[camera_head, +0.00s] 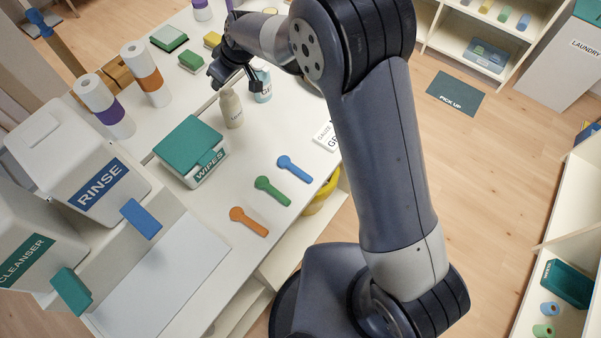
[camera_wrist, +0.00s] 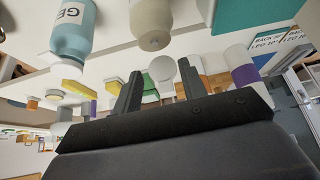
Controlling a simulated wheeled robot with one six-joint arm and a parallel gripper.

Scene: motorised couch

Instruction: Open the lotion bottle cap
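A beige bottle (camera_head: 233,111) with a small partly readable label stands upright on the white table; it seems to be the lotion bottle. The bottle is outside the fingers.
A blue bottle marked GE (camera_wrist: 74,30) stands close beside the beige one. A wipes box (camera_head: 188,150), paper rolls (camera_head: 147,75) and several coloured spoon-shaped pieces (camera_head: 272,190) are on the table. The white table top between them is clear.

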